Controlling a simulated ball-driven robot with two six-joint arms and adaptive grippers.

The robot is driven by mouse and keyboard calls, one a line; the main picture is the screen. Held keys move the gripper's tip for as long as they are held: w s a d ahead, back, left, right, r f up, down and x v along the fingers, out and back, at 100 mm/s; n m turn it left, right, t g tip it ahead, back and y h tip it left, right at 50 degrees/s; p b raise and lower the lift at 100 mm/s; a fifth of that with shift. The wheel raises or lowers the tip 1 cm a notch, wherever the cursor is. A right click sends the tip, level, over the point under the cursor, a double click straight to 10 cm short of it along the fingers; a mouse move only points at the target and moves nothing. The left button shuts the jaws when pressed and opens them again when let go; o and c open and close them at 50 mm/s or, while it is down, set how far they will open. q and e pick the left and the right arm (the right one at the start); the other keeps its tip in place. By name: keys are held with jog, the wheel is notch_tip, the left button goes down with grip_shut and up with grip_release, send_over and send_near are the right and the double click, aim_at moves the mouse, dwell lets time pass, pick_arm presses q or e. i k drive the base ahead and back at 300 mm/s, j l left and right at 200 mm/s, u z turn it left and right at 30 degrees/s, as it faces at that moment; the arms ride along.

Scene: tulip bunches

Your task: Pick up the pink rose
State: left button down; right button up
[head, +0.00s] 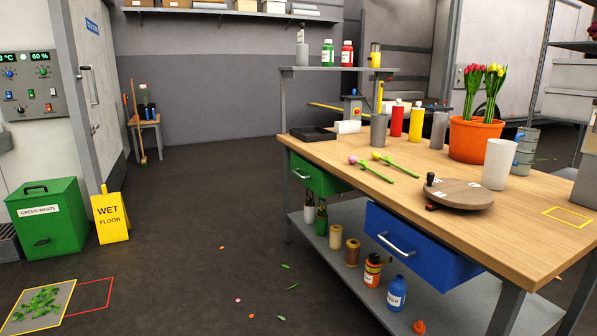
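A single pink flower (353,159) with a green stem lies on the wooden workbench (440,205), near its left front edge. Whether it is a rose or a tulip is too small to tell. A yellow flower (377,156) with a green stem lies beside it, a little to the right, roughly parallel. An orange pot (475,139) further right holds upright pink-red tulips (474,78) and yellow tulips (495,74). Neither of my grippers is in view.
A round wooden turntable (458,195) and a white cup (498,164) stand right of the flowers. Behind are a black tray (313,134) and several bottles. The green drawer (318,176) and blue drawer (420,245) stick out. A wet-floor sign (111,217) stands left; the middle floor is mostly clear.

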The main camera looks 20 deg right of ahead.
aim_at(353, 159)
jog(key=i+z, duration=0.2)
jog(key=i, duration=0.3)
jog(key=i+z, duration=0.2)
jog(key=i, duration=0.25)
jog(key=i+j+z, duration=0.2)
jog(key=i, duration=0.3)
jog(key=i+j+z, duration=0.2)
jog(key=i, duration=0.25)
